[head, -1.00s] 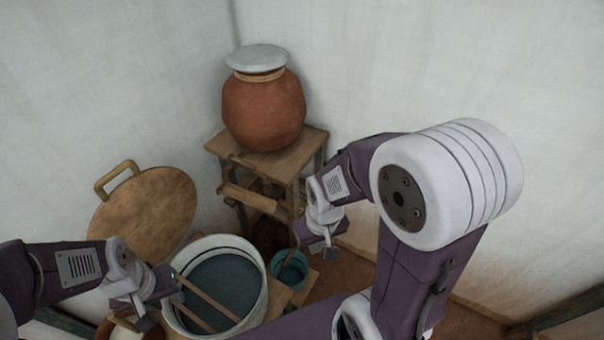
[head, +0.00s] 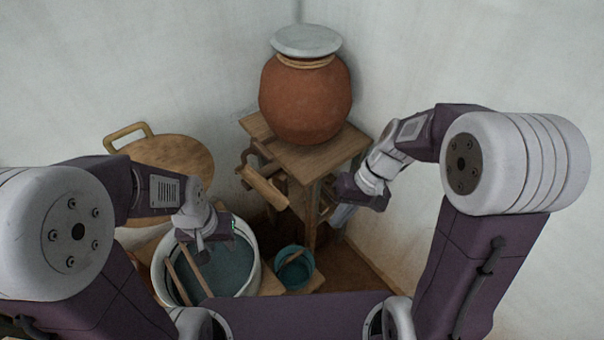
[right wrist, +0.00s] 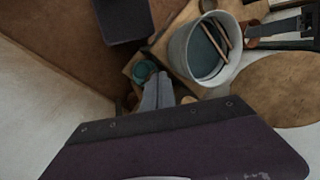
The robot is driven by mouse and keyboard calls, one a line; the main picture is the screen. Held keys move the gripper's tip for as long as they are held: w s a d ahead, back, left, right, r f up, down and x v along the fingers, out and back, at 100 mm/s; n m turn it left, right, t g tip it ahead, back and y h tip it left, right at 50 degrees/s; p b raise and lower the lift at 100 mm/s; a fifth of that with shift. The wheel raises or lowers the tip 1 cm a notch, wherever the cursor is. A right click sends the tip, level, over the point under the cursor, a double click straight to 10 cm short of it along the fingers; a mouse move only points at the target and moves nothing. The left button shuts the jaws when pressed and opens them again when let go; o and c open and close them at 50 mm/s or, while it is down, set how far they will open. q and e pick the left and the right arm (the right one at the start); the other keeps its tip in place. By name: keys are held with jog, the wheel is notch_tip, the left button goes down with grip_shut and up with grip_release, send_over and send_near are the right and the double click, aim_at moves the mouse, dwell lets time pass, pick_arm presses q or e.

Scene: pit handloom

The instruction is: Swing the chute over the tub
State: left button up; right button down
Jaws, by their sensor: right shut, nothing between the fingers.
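The chute, seemingly the short wooden trough (head: 265,188), is on the front of the wooden stand and lies beyond the tub in the head view. The white tub (head: 258,272) holds dark blue-green liquid, with two sticks across it; it also shows in the right wrist view (right wrist: 177,62). My left gripper (head: 212,248) is in front of the tub's opening in the head view; its finger gap is unclear. My right gripper (head: 362,203) is to the right of the stand, apart from the trough. It is shut and empty, its fingers close together in the right wrist view (right wrist: 158,95).
A clay pot (head: 305,105) with a pale lid stands on the wooden stand (head: 340,150). A small teal bucket (head: 308,262) is right of the tub. White walls close the corner.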

jog(key=w+a+f+t+y+b, duration=0.1)
jog(key=w+f+y+b, duration=0.1)
jog(key=w+y+b, duration=0.5)
jog(key=w+a+f+t+y+b, duration=0.1)
jog(key=w+f+y+b, duration=0.15)
jog(key=w, duration=0.95)
jog(key=w+d+f+m+t+y+b, duration=0.1)
jog(key=w+d+f+t+y+b, duration=0.1)
jog(key=d+f, duration=0.3)
jog(key=shift+w+d+f+m+t+b, duration=0.15)
jog(key=shift+w+d+m+t+b, duration=0.2)
jog(key=shift+w+b, duration=0.4)
jog(key=shift+a, duration=0.1)
